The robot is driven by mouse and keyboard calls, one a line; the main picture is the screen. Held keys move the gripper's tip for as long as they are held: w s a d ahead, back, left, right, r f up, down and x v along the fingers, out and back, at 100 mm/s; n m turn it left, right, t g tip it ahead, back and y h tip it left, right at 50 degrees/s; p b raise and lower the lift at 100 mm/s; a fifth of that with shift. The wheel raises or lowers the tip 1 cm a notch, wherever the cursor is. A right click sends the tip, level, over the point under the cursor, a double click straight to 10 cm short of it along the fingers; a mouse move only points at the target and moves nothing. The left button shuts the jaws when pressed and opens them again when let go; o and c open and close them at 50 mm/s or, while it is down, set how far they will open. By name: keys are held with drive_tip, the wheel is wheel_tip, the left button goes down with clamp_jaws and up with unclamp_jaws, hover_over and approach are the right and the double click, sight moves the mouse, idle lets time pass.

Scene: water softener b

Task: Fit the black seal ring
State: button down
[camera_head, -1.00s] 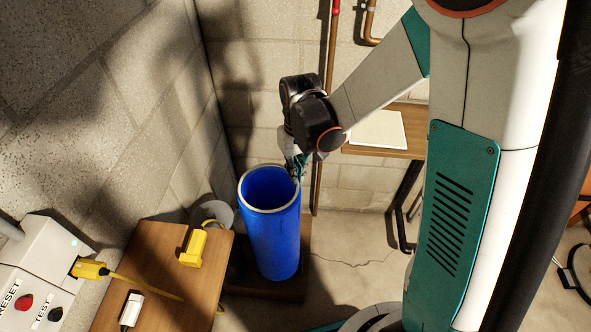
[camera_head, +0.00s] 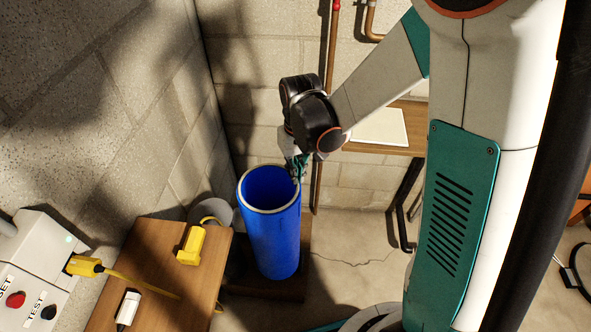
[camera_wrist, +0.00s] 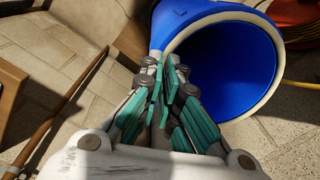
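A tall blue cylinder (camera_head: 272,235) with a pale rim stands upright and open at the top. In the wrist view its wide open mouth (camera_wrist: 225,70) fills the upper right. My gripper (camera_head: 297,174) points down at the back right part of the rim. In the wrist view, the teal fingers of my gripper (camera_wrist: 165,72) come close together at the rim's near left edge and look shut. I cannot tell whether they touch the rim or hold anything thin. I cannot make out a black seal ring in any view.
A wooden table (camera_head: 158,270) at the lower left carries a yellow block (camera_head: 191,246) and a white device (camera_head: 128,308). A grey box with buttons (camera_head: 38,270) is on the left wall. A wooden shelf (camera_head: 408,140) and pipes (camera_head: 332,60) are behind the arm.

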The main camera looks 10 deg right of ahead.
drive_tip(key=shift+f, duration=0.1)
drive_tip(key=c, duration=1.7)
unclamp_jaws()
drive_tip(key=r, duration=1.2)
drive_tip(key=shift+d, duration=0.25)
drive_tip(key=s+d+r+t, duration=0.2)
drive_tip(key=s, duration=0.2)
drive_tip(key=s+d+r+m+t, duration=0.1)
drive_tip(key=s+d+r+t, duration=0.1)
drive_tip(key=s, duration=0.3)
drive_tip(key=s+d+r+m+t, duration=0.1)
drive_tip(key=s+d+r+t, duration=0.1)
drive_tip(key=s, duration=0.3)
drive_tip(key=shift+s+r+t+h, duration=0.15)
drive_tip(key=shift+r+t+h, duration=0.15)
drive_tip(key=shift+r+t, duration=0.25)
